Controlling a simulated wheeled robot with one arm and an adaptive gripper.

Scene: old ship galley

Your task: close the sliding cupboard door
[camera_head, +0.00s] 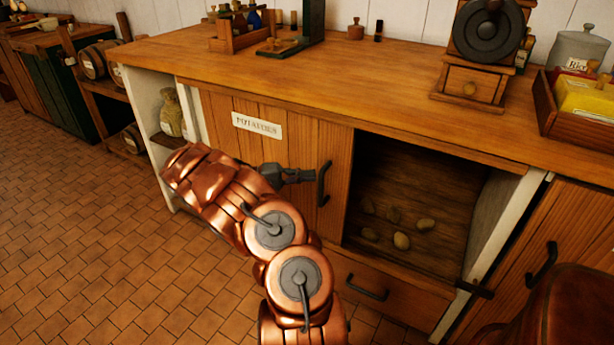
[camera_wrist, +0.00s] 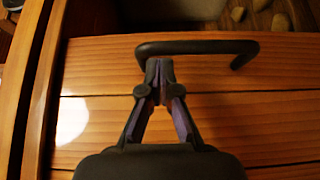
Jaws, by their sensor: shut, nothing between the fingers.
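The sliding cupboard door (camera_head: 264,140) is wooden and carries a label reading "POTATOES" (camera_head: 257,124). It covers the left part of the cupboard, and the right part stands open. Its dark handle (camera_head: 323,184) is near its right edge; the handle also shows in the wrist view (camera_wrist: 200,47). My gripper (camera_head: 311,177) is shut and empty, with its tips just left of the handle. In the wrist view my gripper (camera_wrist: 159,62) has its fingertips together close by the handle bar. I cannot tell whether they touch it.
Several potatoes (camera_head: 401,241) lie inside the open cupboard part (camera_head: 420,195). A drawer with a handle (camera_head: 367,288) is below. The wooden counter (camera_head: 330,80) overhangs the door and bears a coffee grinder (camera_head: 483,50). The tiled floor (camera_head: 70,220) at left is clear.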

